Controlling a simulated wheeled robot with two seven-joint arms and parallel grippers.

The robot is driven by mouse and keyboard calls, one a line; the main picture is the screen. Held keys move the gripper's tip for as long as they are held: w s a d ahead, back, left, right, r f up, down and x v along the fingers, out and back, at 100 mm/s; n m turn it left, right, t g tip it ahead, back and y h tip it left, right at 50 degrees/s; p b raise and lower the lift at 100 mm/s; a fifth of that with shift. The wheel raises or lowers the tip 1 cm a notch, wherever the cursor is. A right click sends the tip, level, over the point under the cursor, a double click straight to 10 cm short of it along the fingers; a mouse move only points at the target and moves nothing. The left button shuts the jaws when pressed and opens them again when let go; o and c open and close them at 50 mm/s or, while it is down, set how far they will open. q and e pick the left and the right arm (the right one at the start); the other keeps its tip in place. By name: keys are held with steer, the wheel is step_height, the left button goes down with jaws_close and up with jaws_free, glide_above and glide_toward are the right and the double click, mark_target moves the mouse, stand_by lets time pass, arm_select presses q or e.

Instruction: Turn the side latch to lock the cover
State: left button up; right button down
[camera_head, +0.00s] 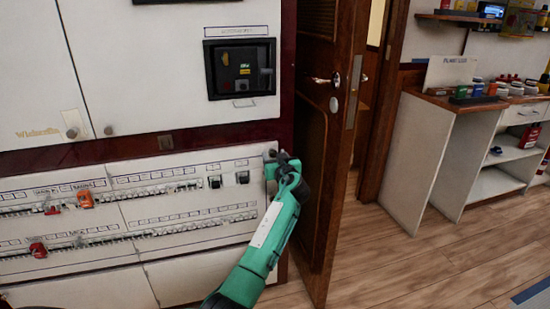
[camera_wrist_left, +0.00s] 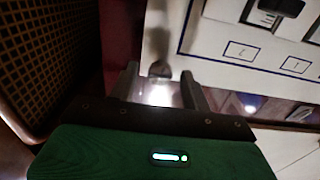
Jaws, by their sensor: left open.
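The white breaker panel (camera_head: 185,228), with two rows of breakers, fills the lower left of the head view; I cannot tell a separate cover from the panel front. My left gripper (camera_head: 276,163) is at the panel's upper right edge. In the left wrist view, its two fingers (camera_wrist_left: 160,88) are apart. A small grey knob-like piece, likely the side latch (camera_wrist_left: 160,68), shows between the fingertips at the white panel edge. I cannot tell whether the fingers touch it. In the head view the gripper mostly hides that spot. My right gripper is in neither view.
A brown wooden door (camera_head: 318,150) stands open just right of my left arm. Red handles (camera_head: 85,200) and black switches (camera_head: 243,177) sit on the breaker rows. A dark meter box (camera_head: 240,69) is above. Wooden floor (camera_head: 385,262) is clear toward the white shelf unit (camera_head: 430,150).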

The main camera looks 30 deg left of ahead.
arm_select(q)
steer(key=c, duration=1)
